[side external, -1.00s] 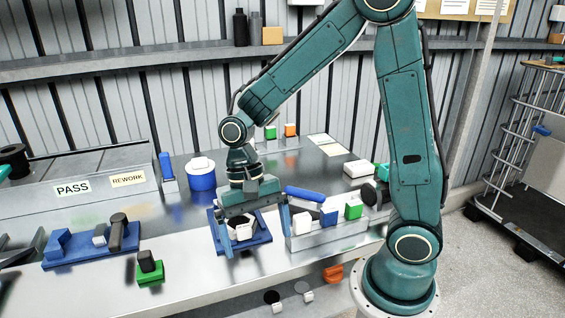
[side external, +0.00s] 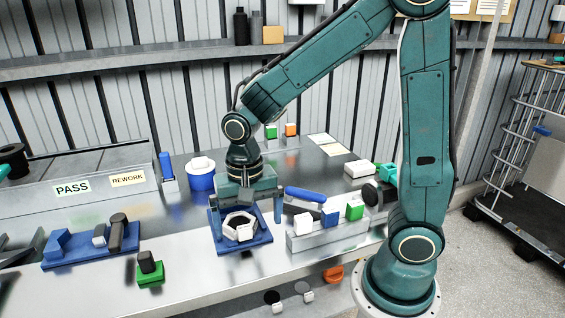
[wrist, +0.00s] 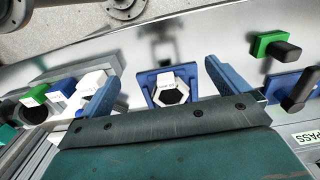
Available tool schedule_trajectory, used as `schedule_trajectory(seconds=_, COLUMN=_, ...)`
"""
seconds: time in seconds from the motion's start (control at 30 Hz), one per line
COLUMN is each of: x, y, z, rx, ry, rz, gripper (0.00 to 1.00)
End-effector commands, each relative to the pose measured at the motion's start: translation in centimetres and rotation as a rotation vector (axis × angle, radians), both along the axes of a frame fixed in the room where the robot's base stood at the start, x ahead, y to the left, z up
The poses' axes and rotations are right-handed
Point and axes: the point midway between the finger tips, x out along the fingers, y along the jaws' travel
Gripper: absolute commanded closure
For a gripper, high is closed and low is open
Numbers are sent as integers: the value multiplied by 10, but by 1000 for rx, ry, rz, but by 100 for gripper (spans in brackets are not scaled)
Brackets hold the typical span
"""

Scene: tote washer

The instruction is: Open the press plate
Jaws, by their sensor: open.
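No part can be surely told as the press plate. A white hexagonal ring (side external: 227,226) with a dark opening sits on a blue base (side external: 230,247) on the bench. In the wrist view the ring (wrist: 172,76) lies on its blue base (wrist: 147,84), centred between my fingers. In the wrist view my gripper (wrist: 163,72) shows two blue fingers, clear of the ring.
A grey block with white, blue and green pieces (side external: 329,240) stands close to the right. A blue fixture with a dark knob (side external: 85,252) and a green block with a black knob (side external: 150,275) are left. A blue-and-white round container (side external: 201,180) stands behind. Bare bench lies in front.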

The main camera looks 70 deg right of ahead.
Motion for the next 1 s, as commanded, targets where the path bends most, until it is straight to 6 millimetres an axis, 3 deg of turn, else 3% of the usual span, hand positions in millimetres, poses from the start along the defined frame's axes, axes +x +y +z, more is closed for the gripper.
schedule_trajectory(seconds=0.57, x=0, y=0, z=82, rx=0, ry=-3, rz=-5, gripper=0)
schedule_trajectory(seconds=1.0, x=-28, y=-11, z=103, rx=1, ry=-107, rz=165, gripper=0)
